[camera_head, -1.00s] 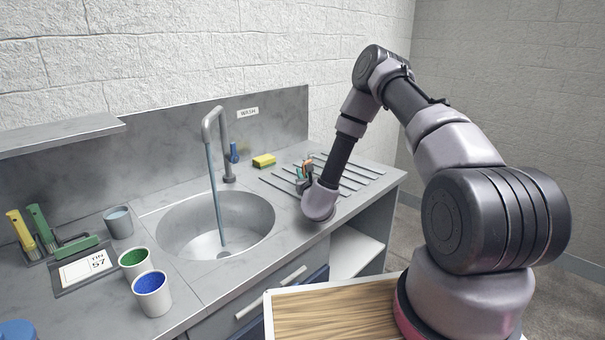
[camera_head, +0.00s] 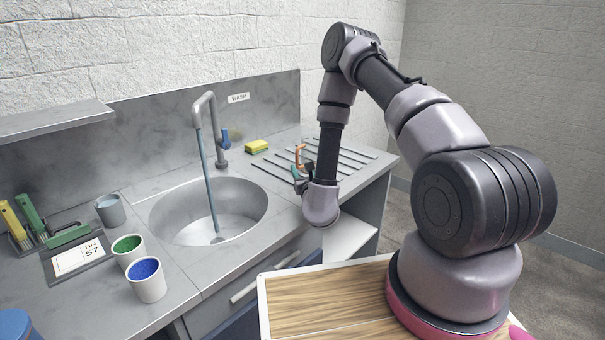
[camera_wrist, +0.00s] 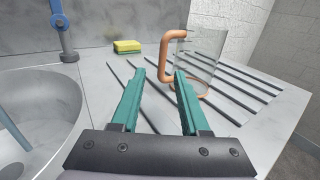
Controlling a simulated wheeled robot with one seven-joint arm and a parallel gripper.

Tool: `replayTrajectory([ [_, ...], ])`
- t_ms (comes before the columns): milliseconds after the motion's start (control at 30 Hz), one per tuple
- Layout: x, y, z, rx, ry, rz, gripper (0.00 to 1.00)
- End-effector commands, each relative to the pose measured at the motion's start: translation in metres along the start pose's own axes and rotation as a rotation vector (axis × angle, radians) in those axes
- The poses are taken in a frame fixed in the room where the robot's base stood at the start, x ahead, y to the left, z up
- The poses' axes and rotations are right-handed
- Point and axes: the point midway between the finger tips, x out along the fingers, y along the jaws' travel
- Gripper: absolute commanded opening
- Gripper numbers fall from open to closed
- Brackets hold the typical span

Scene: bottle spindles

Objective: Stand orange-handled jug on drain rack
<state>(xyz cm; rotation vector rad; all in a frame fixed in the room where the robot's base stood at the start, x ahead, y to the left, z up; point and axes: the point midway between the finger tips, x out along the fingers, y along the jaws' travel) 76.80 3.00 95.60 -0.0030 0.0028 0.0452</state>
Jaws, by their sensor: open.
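The jug (camera_wrist: 205,52) is clear with an orange handle (camera_wrist: 165,55) and an orange base ring. In the wrist view it stands upright on the dark bars of the drain rack (camera_wrist: 240,82), just beyond my gripper (camera_wrist: 160,75). My gripper is open, its two teal fingers apart with nothing between them. The handle is ahead of the fingertips, apart from them as far as I can tell. In the head view the orange handle (camera_head: 299,157) shows beside my wrist on the rack (camera_head: 352,158); most of the jug is hidden there.
The round sink (camera_head: 235,212) with its tall tap (camera_head: 207,125) lies left of the rack. A yellow-green sponge (camera_head: 256,146) lies behind. Cups with green (camera_head: 128,245) and blue (camera_head: 146,269) contents stand at left. A wooden-topped surface (camera_head: 320,300) is in front.

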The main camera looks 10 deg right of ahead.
Motion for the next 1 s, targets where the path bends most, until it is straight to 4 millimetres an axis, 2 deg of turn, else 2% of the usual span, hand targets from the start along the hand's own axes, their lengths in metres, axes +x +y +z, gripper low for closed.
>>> replayTrajectory([
  [100,-0.015,0.001,0.0,0.0,0.001,0.002,0.45],
  [333,-0.023,0.0,0.001,0.001,-0.003,0.002,0.45],
  [400,-0.019,0.005,0.01,0.01,-0.017,0.027,0.45],
  [467,-0.013,0.015,0.027,0.025,-0.045,0.078,0.45],
  [567,-0.002,0.044,0.079,0.06,-0.122,0.238,0.45],
  [600,-0.001,0.06,0.105,0.069,-0.159,0.325,0.45],
  [667,-0.004,0.084,0.147,0.074,-0.217,0.469,0.45],
  [700,-0.011,0.099,0.175,0.069,-0.253,0.567,0.45],
  [733,-0.018,0.109,0.193,0.06,-0.276,0.64,0.45],
  [800,-0.039,0.131,0.234,0.024,-0.326,0.807,0.45],
  [900,-0.08,0.154,0.281,-0.067,-0.382,1.034,0.45],
  [1000,-0.127,0.166,0.312,-0.203,-0.414,1.243,0.45],
])
